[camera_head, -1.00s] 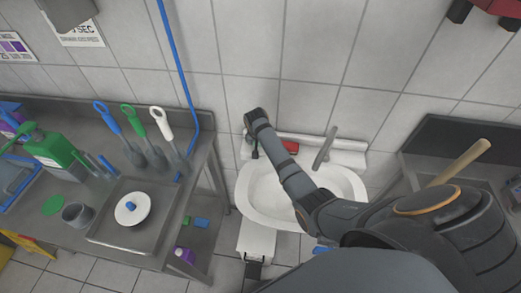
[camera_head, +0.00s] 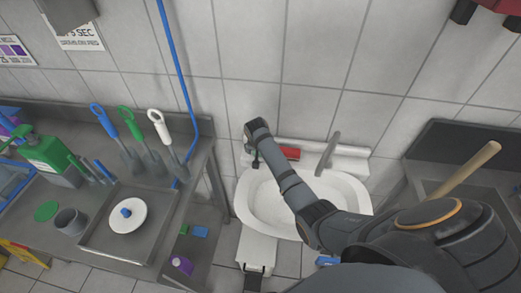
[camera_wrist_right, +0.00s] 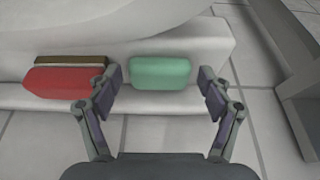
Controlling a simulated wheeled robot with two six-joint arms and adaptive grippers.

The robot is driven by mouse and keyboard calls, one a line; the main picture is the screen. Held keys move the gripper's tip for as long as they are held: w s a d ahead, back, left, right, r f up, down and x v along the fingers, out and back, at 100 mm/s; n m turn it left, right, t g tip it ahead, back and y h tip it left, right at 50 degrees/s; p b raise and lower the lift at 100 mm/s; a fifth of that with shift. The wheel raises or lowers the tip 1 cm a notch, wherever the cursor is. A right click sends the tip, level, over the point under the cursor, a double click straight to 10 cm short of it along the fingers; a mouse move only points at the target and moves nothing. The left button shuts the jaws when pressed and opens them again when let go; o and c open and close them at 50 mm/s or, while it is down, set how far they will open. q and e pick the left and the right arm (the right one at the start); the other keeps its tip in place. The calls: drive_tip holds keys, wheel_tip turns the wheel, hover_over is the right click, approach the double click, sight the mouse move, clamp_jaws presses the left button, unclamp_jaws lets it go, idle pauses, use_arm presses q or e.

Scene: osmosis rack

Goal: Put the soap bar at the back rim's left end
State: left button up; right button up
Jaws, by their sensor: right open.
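The soap bar (camera_wrist_right: 160,72) is a pale green rounded block. In the right wrist view it lies flat on the white back rim (camera_wrist_right: 212,48) of the sink, close to the end of that rim. My right gripper (camera_wrist_right: 160,80) is open, with one finger on each side of the bar and a gap showing at both. In the head view my right gripper (camera_head: 252,161) points down at the rim's left end and the soap is not discernible there. The white sink (camera_head: 345,192) is partly covered by my right arm. My left gripper is not in view.
A red block with a brown layer (camera_wrist_right: 62,80) lies on the rim beside one finger; it shows red in the head view (camera_head: 290,153). A faucet (camera_head: 328,152) rises further right. A steel table (camera_head: 185,215) with a tray (camera_head: 100,240) stands left.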

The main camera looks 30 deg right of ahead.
drive_tip(key=b+v, duration=0.1)
drive_tip(key=v, duration=1.1)
